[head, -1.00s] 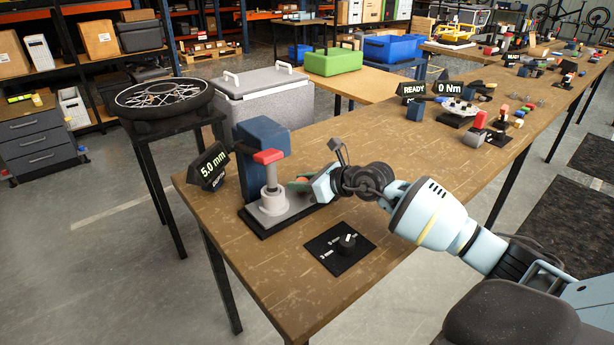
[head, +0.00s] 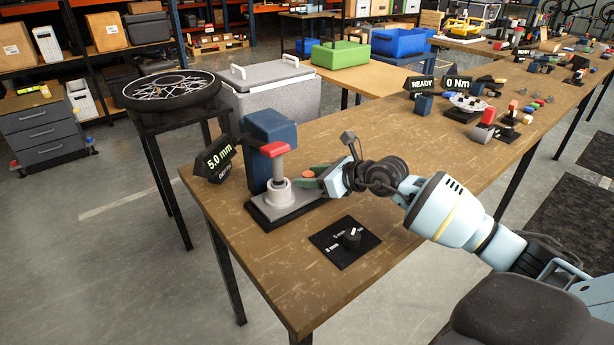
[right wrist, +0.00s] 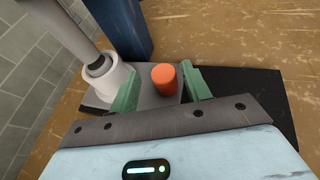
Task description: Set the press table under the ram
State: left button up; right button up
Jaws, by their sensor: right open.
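The press stands on the near left of the bench, with a blue column (head: 270,130) and a red-capped ram (head: 276,150). The ram's grey rod runs into a pale round collar (head: 279,191). Its grey table plate (head: 297,199) lies on a black base. An orange knob (right wrist: 165,79) stands up from the plate, beside the collar. My right gripper (head: 312,176) is low over the plate's right end. In the right wrist view its green fingers are apart on either side of the knob; contact cannot be told. My left gripper is out of view.
Other fixtures, with READY and 0 Nm displays (head: 458,85), stand farther along the bench. The bench middle is mostly clear.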

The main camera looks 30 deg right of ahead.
jog(key=shift+v, duration=2.95)
jog(key=shift+a, duration=0.1)
